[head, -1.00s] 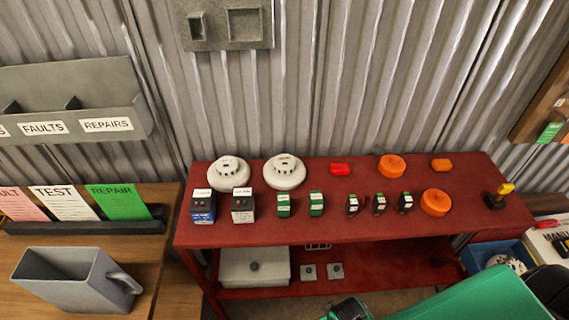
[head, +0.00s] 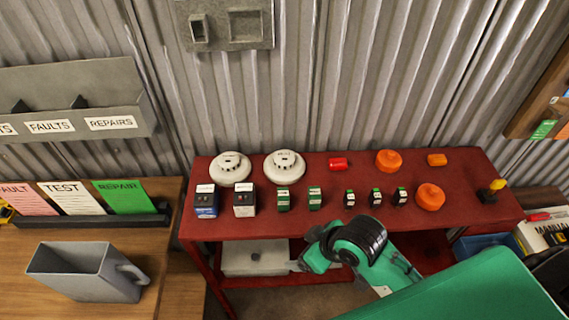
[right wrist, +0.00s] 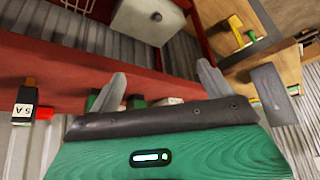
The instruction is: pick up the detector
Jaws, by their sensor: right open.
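Two white round detectors stand side by side at the back left of the red bench's top: the left detector (head: 230,169) and the right detector (head: 284,167). My right gripper (head: 293,266) is in front of the bench, pointing left, apart from both detectors and nearer to me. In the right wrist view its two grey fingers (right wrist: 161,88) are spread with nothing held between them. I cannot make out either detector in that view. My left gripper is not in view.
The red bench (head: 330,226) also carries small boxes (head: 244,200), green-marked blocks (head: 283,199), orange domes (head: 430,197) and a red piece (head: 337,164). A grey box (head: 254,257) sits on its lower shelf. A grey scoop-like bin (head: 88,272) stands on the wooden table at left.

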